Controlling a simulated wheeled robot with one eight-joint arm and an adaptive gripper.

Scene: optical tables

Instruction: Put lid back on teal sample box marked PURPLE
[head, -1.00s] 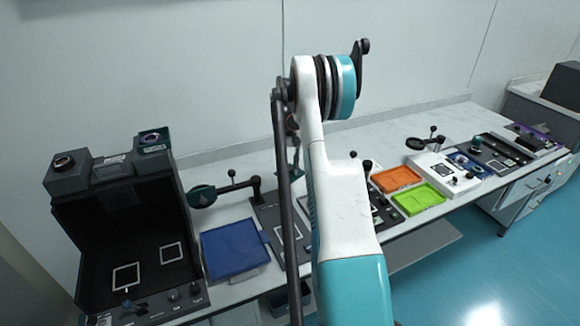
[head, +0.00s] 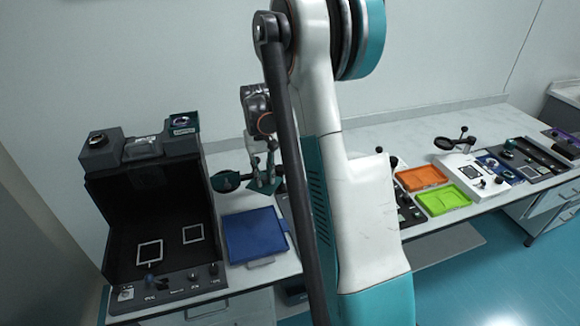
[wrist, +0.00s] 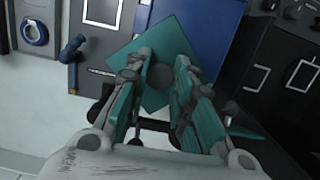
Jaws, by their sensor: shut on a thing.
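My gripper (wrist: 163,72) is shut on the round grey knob of a square teal lid (wrist: 168,36) in the wrist view. The lid hangs below the fingertips and is turned at an angle. In the head view my gripper (head: 264,176) is beside the blue tray, partly behind my arm, and part of the teal lid (head: 291,186) shows there. A small teal box (head: 184,127) with a pale label sits on the right grey block atop the black enclosure. Its top looks open, with something round inside. The label is too small to read.
The black enclosure (head: 130,205) stands at the left of the table. A blue tray (head: 255,235) lies right of it, with a dark round lens (head: 226,181) behind. Orange (head: 421,178) and green (head: 444,200) trays lie further right. The wall is close behind.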

